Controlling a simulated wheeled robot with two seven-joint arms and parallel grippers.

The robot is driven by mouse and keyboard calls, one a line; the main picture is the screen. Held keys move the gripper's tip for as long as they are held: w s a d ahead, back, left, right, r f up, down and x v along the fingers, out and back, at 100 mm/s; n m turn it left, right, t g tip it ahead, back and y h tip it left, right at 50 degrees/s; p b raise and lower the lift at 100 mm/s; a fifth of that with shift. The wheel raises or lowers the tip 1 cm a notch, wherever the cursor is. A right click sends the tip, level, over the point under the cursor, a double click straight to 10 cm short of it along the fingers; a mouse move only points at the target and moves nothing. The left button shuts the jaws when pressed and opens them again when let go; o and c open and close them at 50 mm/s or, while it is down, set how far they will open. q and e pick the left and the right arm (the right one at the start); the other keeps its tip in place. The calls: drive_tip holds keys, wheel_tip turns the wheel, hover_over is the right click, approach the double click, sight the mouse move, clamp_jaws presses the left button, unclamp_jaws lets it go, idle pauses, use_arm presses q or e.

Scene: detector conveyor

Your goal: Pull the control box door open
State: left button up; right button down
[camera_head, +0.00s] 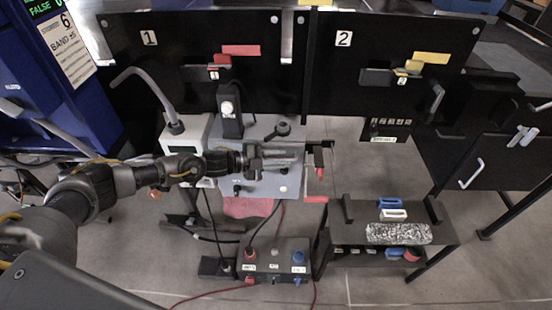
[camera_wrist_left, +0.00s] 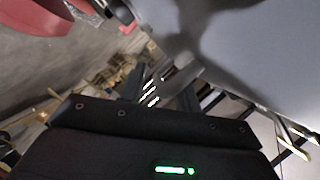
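My left gripper (camera_head: 285,158) reaches in from the left, over the grey-topped unit (camera_head: 262,184) in the middle. A pale surface also fills the upper right of the left wrist view. My left gripper's dark fingers (camera_wrist_left: 160,92) show there above its black body. I cannot tell whether they are apart or touch anything. A small control box (camera_head: 275,262) with blue and red knobs sits on the floor below. A black cabinet (camera_head: 510,170) with a pale bar handle (camera_head: 471,174) stands at the right. I cannot tell which front is the control box door. My right gripper is not in view.
Black panels 1 (camera_head: 180,110) and 2 (camera_head: 335,80) stand behind. A blue cabinet (camera_head: 70,80) is at the left. A dark bench (camera_head: 350,236) holds a speckled block (camera_head: 398,233). Cables run across the floor. Grey floor (camera_head: 400,285) is clear at the lower right.

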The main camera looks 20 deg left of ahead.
use_arm(q)
clamp_jaws()
drive_tip(key=shift+s, duration=0.15)
